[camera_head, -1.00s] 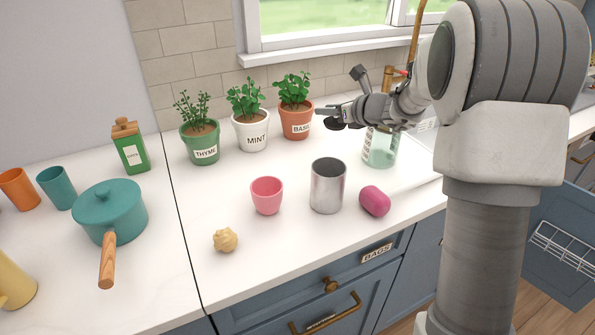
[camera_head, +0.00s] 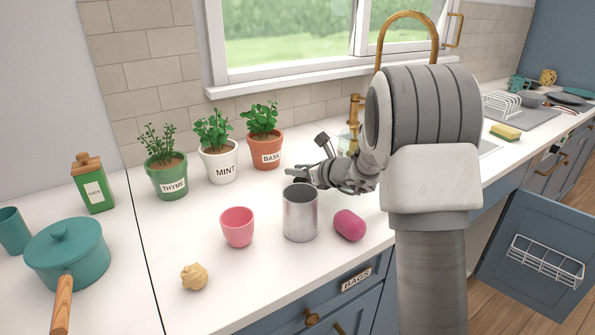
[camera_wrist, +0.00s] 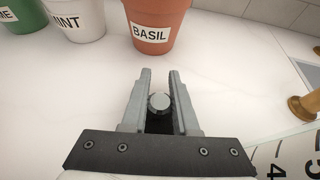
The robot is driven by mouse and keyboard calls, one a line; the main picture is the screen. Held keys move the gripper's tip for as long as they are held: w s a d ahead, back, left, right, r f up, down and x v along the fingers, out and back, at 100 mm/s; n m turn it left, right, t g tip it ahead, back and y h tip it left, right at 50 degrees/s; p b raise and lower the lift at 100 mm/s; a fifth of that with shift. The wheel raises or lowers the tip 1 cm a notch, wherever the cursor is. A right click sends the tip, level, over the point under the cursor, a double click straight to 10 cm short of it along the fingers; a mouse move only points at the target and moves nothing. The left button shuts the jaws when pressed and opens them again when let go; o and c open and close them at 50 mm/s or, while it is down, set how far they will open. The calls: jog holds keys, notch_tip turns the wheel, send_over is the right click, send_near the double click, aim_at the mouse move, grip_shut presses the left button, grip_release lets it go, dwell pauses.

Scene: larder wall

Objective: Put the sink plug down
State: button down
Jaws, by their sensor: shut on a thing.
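My gripper (camera_wrist: 159,95) is shut on the sink plug, whose round grey knob (camera_wrist: 159,102) sits between the two fingers in the wrist view. The plug's dark lower part shows below the knob. In the head view my gripper (camera_head: 298,176) is low over the white counter, in front of the basil pot and just behind the metal cup. There the plug is mostly hidden, and I cannot tell whether it touches the counter.
The basil pot (camera_head: 263,152), mint pot (camera_head: 219,163) and thyme pot (camera_head: 167,180) stand along the back. The metal cup (camera_head: 300,215), pink cup (camera_head: 237,228) and magenta object (camera_head: 349,225) stand nearer. Bare counter (camera_wrist: 100,85) lies between my gripper and the pots.

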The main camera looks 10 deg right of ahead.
jog(key=c, duration=0.7)
grip_release()
jog(key=shift+f, duration=0.1)
jog(key=shift+s+d+r, duration=0.1)
jog(key=shift+r, duration=0.15)
jog(key=p+v, duration=0.2)
jog(key=v, duration=0.9)
jog(key=shift+s+d+r, duration=0.1)
jog(key=shift+s, duration=0.2)
jog(key=shift+s+d, duration=0.1)
